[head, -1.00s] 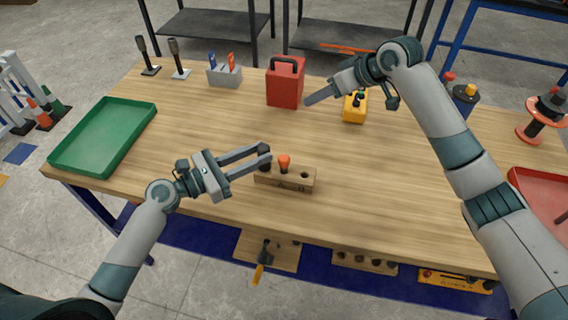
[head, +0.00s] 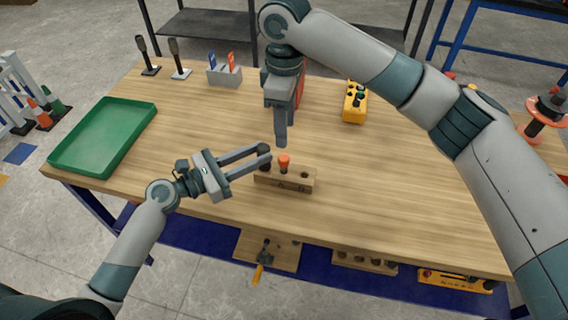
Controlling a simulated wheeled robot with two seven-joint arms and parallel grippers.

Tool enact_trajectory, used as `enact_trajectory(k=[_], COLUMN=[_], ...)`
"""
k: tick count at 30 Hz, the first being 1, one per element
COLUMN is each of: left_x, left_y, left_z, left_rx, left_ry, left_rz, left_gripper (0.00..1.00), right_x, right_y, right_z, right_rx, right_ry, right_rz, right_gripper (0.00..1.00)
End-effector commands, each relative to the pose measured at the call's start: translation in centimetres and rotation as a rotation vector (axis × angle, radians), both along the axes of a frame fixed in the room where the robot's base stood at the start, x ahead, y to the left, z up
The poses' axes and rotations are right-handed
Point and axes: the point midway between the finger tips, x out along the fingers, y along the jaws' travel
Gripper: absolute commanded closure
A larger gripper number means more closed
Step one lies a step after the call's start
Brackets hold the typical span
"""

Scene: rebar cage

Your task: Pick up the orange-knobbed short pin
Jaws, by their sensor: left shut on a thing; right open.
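The orange-knobbed pin (head: 284,161) stands upright in the wooden block (head: 300,183), in its middle area; its shaft is mostly hidden in the block. An empty-looking hole shows at the block's right end. My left gripper (head: 264,157) is shut on a dark-knobbed pin (head: 264,149) at the block's left end; whether that pin is still seated is hard to see. My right gripper (head: 280,142) points down, just above and behind the orange knob, apart from it. Its fingers overlap in this view, and it is open and empty.
A green tray (head: 60,160) lies at the table's left. A red can (head: 299,90) is partly hidden behind my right gripper. A yellow button box (head: 355,104) stands to its right. A grey holder (head: 224,77) is at the back. The table's right middle is clear.

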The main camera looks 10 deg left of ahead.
Motion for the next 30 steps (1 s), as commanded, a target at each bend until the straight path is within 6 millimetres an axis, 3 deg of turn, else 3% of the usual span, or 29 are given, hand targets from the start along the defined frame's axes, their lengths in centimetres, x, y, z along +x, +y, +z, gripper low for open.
enact_trajectory(k=[8,21,30], left_x=[0.0,0.0,0.0], left_y=[0.0,0.0,0.0], left_z=[0.0,0.0,0.0], left_rx=[0.001,0.0,0.0], left_ry=[-0.001,0.0,0.0], left_rz=[0.001,0.001,0.001], left_gripper=[1.0,1.0,1.0], right_x=[0.0,0.0,0.1], right_y=[0.0,0.0,0.0], right_z=[-1.2,-6.6,-6.8], right_rx=[0.002,0.002,0.003], right_ry=[0.001,0.001,0.0], right_rz=[-0.002,-0.001,-0.001], right_gripper=[0.55,0.55,0.55])
